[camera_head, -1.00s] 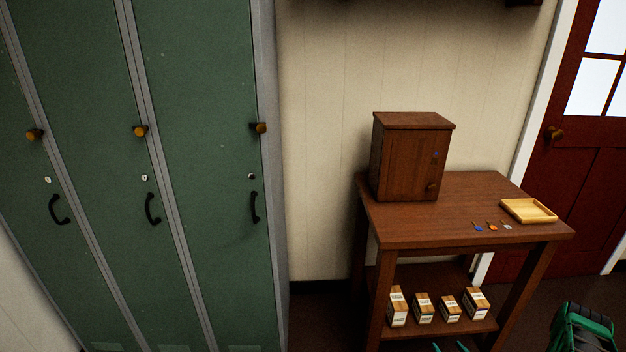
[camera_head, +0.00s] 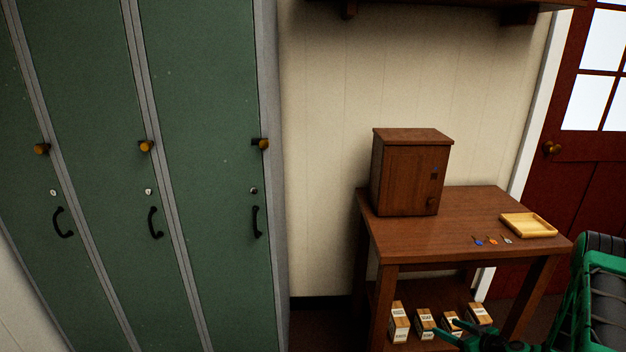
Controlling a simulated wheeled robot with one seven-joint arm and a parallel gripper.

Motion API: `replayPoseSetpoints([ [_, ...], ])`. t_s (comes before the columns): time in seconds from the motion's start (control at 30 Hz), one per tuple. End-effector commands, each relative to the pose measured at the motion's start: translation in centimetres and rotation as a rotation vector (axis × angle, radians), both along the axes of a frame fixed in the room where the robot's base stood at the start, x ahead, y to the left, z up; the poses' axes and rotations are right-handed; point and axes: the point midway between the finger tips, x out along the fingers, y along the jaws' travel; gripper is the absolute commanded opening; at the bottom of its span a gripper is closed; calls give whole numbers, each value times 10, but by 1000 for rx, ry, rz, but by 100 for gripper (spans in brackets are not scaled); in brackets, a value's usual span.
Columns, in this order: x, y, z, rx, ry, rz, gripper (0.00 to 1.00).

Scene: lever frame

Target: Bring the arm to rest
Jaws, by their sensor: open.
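My gripper (camera_head: 448,329) shows at the bottom edge, right of centre, as green and black fingers. It is open, and no object shows between its fingers. It appears in front of the small boxes (camera_head: 424,322) on the table's lower shelf; I cannot tell whether it touches anything. My green and black arm (camera_head: 600,290) comes in at the lower right, in front of the table's right side. Part of the arm is cut off by the frame edge.
A brown table (camera_head: 400,248) bears a shut wooden cabinet (camera_head: 405,175), a yellow tray (camera_head: 528,226) and small blue, orange and grey tagged items (camera_head: 492,241). Green lockers (camera_head: 200,150) stand shut at left. A wall shelf (camera_head: 430,12) is above; a red door (camera_head: 570,190) is at right.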

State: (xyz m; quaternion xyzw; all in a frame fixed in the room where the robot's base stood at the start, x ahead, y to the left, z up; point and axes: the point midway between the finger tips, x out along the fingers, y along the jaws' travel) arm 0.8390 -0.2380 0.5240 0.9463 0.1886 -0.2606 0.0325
Motion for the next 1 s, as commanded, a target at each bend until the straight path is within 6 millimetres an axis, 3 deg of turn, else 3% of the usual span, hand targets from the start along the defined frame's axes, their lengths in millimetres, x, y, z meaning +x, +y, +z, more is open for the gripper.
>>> replayPoseSetpoints([
  [0.03, 4, 2, 18, -9, 19, 26, 64],
  [0.17, 4, 7, 51, -21, 90, 79, 64],
  [0.47, -13, 16, 129, -62, 278, 137, 64],
  [0.77, -53, 19, 207, -109, 478, 99, 64],
  [1.0, -99, 20, 269, -138, 627, 5, 64],
])
